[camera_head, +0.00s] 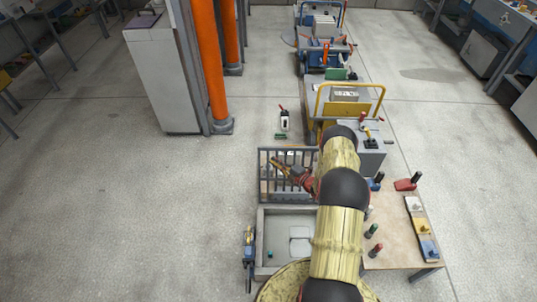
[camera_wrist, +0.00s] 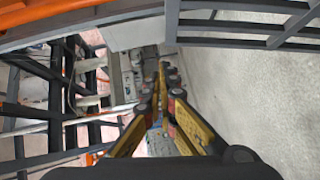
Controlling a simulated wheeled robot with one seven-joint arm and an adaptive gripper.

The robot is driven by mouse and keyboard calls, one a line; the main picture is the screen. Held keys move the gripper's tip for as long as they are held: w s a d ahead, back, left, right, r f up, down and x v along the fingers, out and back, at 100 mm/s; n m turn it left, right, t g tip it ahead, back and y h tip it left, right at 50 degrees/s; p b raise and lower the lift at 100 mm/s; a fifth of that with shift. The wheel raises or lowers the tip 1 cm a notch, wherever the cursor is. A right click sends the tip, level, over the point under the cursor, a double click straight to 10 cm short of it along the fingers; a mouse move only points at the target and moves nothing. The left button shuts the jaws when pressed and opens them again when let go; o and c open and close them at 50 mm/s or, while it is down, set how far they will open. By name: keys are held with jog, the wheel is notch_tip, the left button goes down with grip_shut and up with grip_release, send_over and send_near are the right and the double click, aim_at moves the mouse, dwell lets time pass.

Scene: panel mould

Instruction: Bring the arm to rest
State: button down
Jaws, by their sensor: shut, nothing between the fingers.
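My arm, in yellowish sleeves with dark joints, rises from the bottom of the head view and bends left at its far end. My gripper (camera_head: 275,162) is shut and empty, over or within the dark barred rack (camera_head: 262,188); I cannot tell its height there. In the wrist view the yellow fingers of my gripper (camera_wrist: 163,75) run together towards their tips, with nothing held between them. Grey bars of a frame (camera_wrist: 245,27) cross the top right of that view.
A grey shallow mould (camera_head: 262,232) lies in front of the rack. A table (camera_head: 388,240) with several coloured handles stands right of my arm. A yellow-railed machine (camera_head: 345,108) stands behind. Orange pillars (camera_head: 207,65) and a pale cabinet (camera_head: 160,85) are left. The left floor is clear.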

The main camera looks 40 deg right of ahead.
jog(key=s, duration=0.3)
jog(key=shift+s+d+r+p, duration=0.2)
jog(key=shift+s+p, duration=0.05)
jog(key=shift+p, duration=0.05)
